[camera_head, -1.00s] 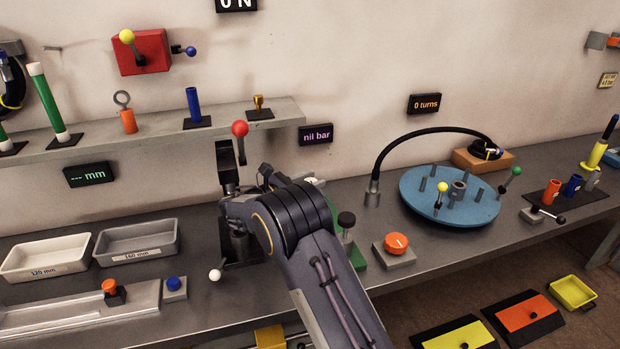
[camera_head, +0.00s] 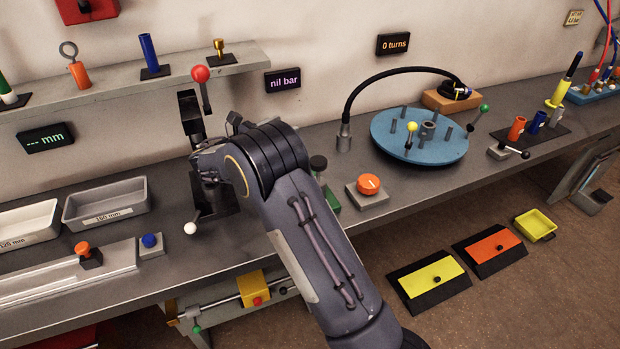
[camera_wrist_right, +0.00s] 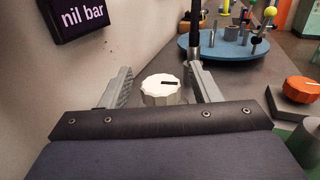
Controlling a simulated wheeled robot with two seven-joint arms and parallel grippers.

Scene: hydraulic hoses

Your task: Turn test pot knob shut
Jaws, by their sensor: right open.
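A white ribbed knob (camera_wrist_right: 161,90) with a black pointer line on top shows in the right wrist view; I take it for the test pot knob. My right gripper (camera_wrist_right: 160,72) is open, with one finger on each side of the knob. I see gaps beside it, and whether a finger touches it I cannot tell. In the head view my right arm and wrist hide this knob and the fingertips. The dark nil bar display (camera_head: 282,80) is on the wall behind; it also shows in the right wrist view (camera_wrist_right: 82,18). My left gripper is not in view.
An orange knob (camera_head: 369,184) on a grey block stands right of my arm. A red-ball lever (camera_head: 201,75) and a white-ball handle (camera_head: 190,229) are close to my wrist. A blue round plate (camera_head: 419,150) with pegs and a black hose stands further right.

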